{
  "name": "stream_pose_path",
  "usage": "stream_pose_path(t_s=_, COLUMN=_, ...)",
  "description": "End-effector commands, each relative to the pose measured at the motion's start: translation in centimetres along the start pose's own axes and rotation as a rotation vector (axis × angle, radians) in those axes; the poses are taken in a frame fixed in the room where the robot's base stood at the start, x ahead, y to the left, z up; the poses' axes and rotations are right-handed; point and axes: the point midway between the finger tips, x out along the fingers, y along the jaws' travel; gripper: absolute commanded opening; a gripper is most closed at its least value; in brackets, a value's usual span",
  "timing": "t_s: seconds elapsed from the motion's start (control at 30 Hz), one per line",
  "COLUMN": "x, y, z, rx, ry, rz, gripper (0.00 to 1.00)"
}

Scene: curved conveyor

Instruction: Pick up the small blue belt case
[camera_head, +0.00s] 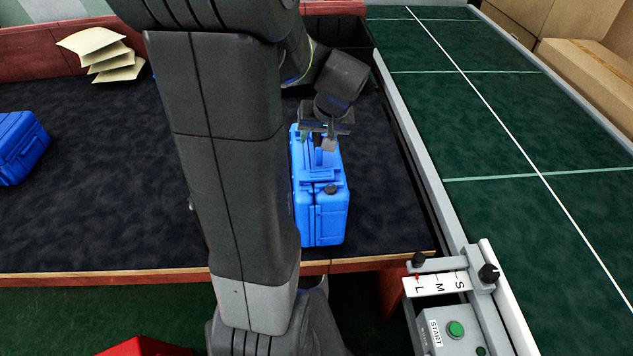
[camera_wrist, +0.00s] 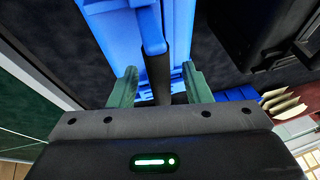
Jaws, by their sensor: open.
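A blue case (camera_head: 321,205) with latches and a top handle stands on the dark belt (camera_head: 100,215), just left of the metal rail. My gripper (camera_head: 325,140) is over the far end of its top, with my arm hiding part of its left side. In the wrist view, the blue case (camera_wrist: 125,25) lies beyond my open gripper (camera_wrist: 160,88), whose two green fingers are apart on either side of the handle area. Contact cannot be told. A second blue case (camera_head: 18,147) sits at the left edge, partly cut off.
A stack of paper envelopes (camera_head: 103,54) lies at the back left. A green surface (camera_head: 510,130) with white lines is beyond the rail (camera_head: 415,150). A control box with START button (camera_head: 455,328) and an S-M-L selector (camera_head: 438,284) stand at front right.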

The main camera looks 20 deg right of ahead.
Motion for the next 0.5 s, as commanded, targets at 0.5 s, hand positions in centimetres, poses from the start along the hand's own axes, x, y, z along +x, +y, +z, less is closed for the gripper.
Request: stream_pose_path(t_s=0.5, x=0.57, y=-0.01, z=-0.01, rx=0.0, ry=0.001, rz=0.0, gripper=0.05)
